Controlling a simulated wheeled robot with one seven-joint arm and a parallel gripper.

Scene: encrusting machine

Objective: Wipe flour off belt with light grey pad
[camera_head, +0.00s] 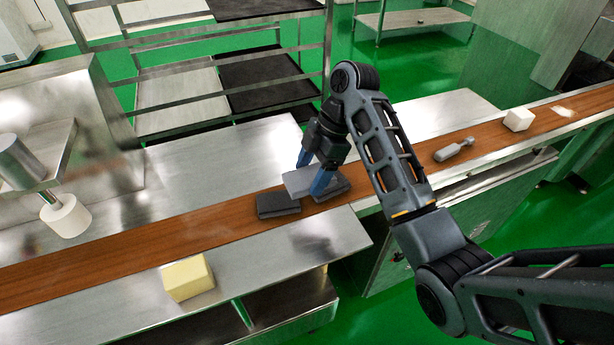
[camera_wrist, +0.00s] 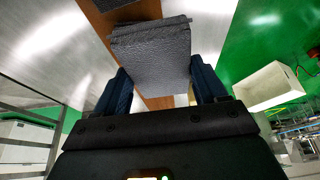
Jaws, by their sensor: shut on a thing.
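My gripper (camera_head: 312,177) is shut on the light grey pad (camera_head: 297,183) and holds it over the brown belt (camera_head: 215,223). The pad also shows between the blue fingers in the wrist view (camera_wrist: 152,52), with a textured grey face. Two dark grey pads sit below it at the belt: one at left (camera_head: 278,204), one at right (camera_head: 331,188), partly covered by my gripper. A pale patch that looks like flour (camera_head: 563,111) lies on the belt at the far right, well away from my gripper.
A white block (camera_head: 518,119) and a grey handled tool (camera_head: 453,150) lie along the belt to the right. A pale yellow block (camera_head: 187,279) sits on the near metal ledge. A tray rack (camera_head: 205,60) stands behind. The left belt stretch is clear.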

